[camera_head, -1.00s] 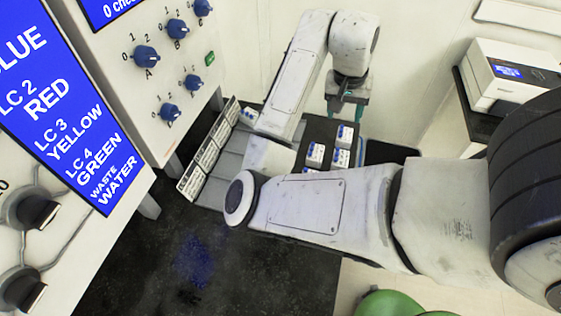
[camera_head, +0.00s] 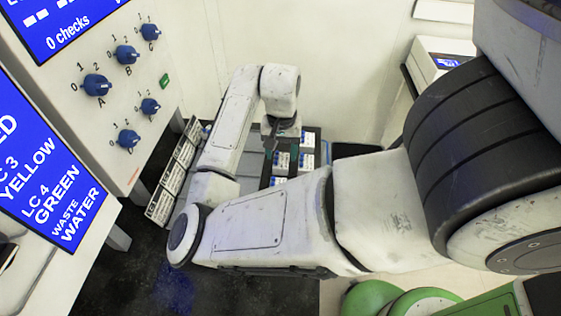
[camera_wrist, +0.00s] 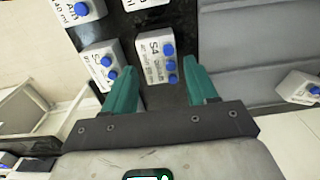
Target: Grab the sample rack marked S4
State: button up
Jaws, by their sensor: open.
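The sample rack marked S4 (camera_wrist: 156,62) is a small white block with several blue caps. In the wrist view it stands on a black surface, label readable, between and just beyond the tips of my gripper (camera_wrist: 160,68). The teal fingers are spread with a gap around the rack, and nothing is held. In the head view my gripper (camera_head: 271,137) hangs at the end of the arm over a dark tray holding white racks; I cannot tell there which one is S4.
Another white rack (camera_wrist: 101,66) stands close left of S4, near the left finger. One more (camera_wrist: 82,10) is at the upper left, and one (camera_wrist: 300,88) lies apart at the right on grey. Grey slots fill the right side. A knobbed panel (camera_head: 110,100) stands left.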

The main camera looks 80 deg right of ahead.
aim_at(281, 160)
jog(key=shift+f, duration=1.45)
jog(key=c, duration=0.8)
jog(key=shift+r, duration=0.1)
jog(key=shift+c, duration=0.2)
